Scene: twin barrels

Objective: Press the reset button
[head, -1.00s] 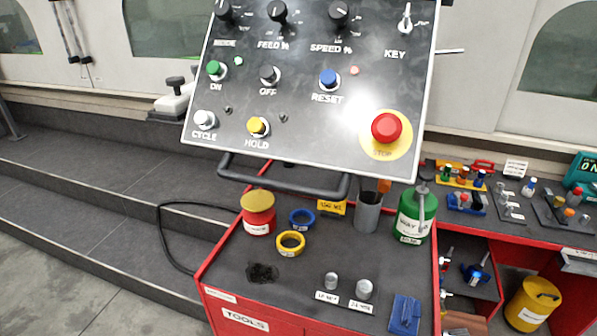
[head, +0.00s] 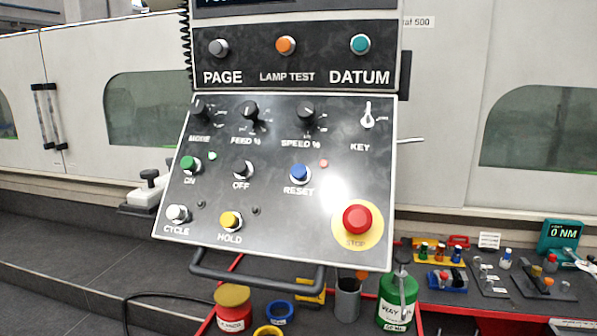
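The blue reset button (head: 300,173) sits on the sloped control panel (head: 270,215), with the label RESET below it. A small reddish lamp (head: 324,163) is at its upper right. Neither of my grippers shows in the head view.
An upper panel (head: 295,58) with PAGE, LAMP TEST and DATUM buttons stands above. A black handle bar (head: 255,281) runs under the control panel. Below are a red can (head: 234,309), a grey cup (head: 347,300) and a green bottle (head: 398,300).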

